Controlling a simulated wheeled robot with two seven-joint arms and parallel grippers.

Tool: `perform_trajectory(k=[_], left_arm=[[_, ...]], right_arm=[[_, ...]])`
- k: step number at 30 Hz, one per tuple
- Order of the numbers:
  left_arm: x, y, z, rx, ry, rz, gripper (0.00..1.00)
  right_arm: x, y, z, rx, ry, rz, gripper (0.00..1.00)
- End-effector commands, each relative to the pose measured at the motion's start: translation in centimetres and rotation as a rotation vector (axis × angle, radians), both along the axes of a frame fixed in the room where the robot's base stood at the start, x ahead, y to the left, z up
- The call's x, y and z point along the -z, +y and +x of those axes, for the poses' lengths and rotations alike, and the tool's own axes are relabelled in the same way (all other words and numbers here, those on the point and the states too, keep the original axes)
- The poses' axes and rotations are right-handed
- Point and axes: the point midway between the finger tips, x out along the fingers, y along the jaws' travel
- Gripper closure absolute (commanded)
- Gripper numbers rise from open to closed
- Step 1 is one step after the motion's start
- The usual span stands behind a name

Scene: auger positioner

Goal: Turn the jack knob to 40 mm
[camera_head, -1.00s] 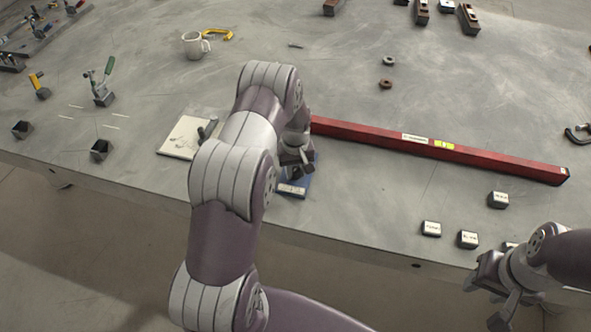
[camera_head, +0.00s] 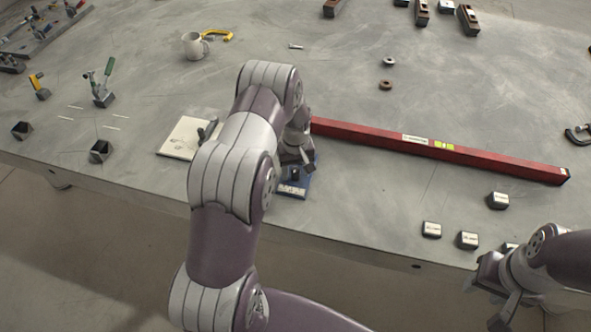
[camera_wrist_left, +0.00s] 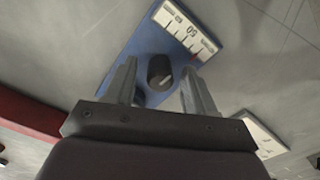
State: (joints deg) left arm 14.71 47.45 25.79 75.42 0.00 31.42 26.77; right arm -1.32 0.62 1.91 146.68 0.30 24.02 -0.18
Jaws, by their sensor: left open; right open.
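The jack's blue base (camera_head: 289,191) lies near the table's front edge in the head view, partly hidden by my left gripper. In the left wrist view the blue base (camera_wrist_left: 124,62) carries a white scale (camera_wrist_left: 187,27) with black marks and a number that looks like 50. The dark jack knob (camera_wrist_left: 160,71) stands on the base with a light mark on its top. My left gripper (camera_wrist_left: 158,82) is open, its two fingers on either side of the knob; I cannot tell whether they touch it. My right gripper (camera_head: 487,298) is open and empty off the table's front edge at the lower right.
A long red beam (camera_head: 440,150) runs rightward from beside my left gripper. A notebook (camera_head: 182,138) lies to the left. Several small labelled blocks, such as one block (camera_head: 432,229), sit front right. A mug (camera_head: 194,46) stands at the back.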

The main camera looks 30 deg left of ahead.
Motion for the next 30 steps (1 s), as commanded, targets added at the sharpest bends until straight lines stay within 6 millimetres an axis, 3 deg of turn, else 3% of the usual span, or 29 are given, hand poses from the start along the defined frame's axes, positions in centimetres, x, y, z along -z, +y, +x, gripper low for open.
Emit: perform_trajectory(k=[9, 15, 19, 30], left_arm=[[-7.7, 0.0, 0.1, 0.000, -0.007, 0.002, 0.45], [-11.4, 0.0, 0.1, 0.000, -0.004, 0.000, 0.45], [-12.2, 0.0, 0.0, 0.000, -0.002, 0.001, 0.45], [-12.3, 0.0, 0.0, 0.000, -0.002, 0.001, 0.45]], right_arm=[[1.2, 0.0, 0.0, 0.000, 0.000, 0.000, 0.57], [1.5, 0.0, 0.0, 0.000, 0.000, 0.000, 0.57], [1.5, 0.0, 0.0, 0.000, 0.000, 0.000, 0.57], [1.5, 0.0, 0.0, 0.000, 0.000, 0.000, 0.57]])
